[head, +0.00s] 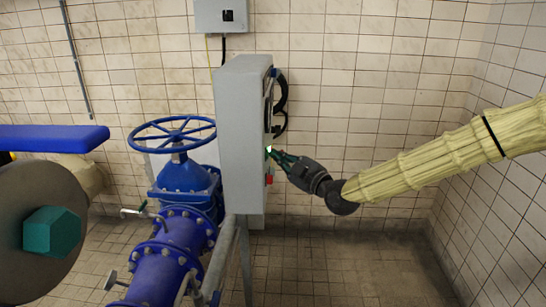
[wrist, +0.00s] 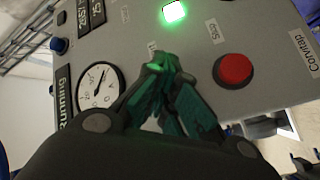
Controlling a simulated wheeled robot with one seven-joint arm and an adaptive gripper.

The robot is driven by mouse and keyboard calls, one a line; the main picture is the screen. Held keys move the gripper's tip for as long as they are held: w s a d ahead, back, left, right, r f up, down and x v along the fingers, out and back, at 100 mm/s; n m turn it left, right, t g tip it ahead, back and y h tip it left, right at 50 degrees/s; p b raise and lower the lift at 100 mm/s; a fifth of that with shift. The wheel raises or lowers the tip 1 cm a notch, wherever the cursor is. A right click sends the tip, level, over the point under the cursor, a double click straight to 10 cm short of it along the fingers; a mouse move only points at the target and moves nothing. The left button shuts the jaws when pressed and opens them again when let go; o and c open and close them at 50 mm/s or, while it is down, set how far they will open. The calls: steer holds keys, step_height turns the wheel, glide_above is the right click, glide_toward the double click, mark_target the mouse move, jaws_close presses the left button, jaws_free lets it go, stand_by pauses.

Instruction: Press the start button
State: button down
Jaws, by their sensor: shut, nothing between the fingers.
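The grey control panel (wrist: 240,110) fills the wrist view, and its cabinet (head: 240,140) stands mid-picture in the head view. My gripper (wrist: 158,66) is shut and empty, with its green fingertips together at the panel face, by a small, partly covered label. The start button cannot be made out; the fingertips hide that spot. I cannot tell whether they touch the panel. In the head view my gripper (head: 270,152) reaches the cabinet's right side. A red button (wrist: 235,70) labelled Stop sits right of the fingertips; it also shows in the head view (head: 269,180).
A lit green square lamp (wrist: 174,11) is above the fingertips, and a round gauge (wrist: 99,88) is to their left. A blue knob (wrist: 59,45) is farther left. A blue valve handwheel (head: 172,133) and pipe (head: 170,255) stand left of the cabinet. Floor to the right is clear.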

steer(key=shift+d, duration=0.35)
steer(key=d+b, duration=0.2)
steer(key=d, duration=0.3)
steer(key=shift+d, duration=0.4)
stand_by(0.7)
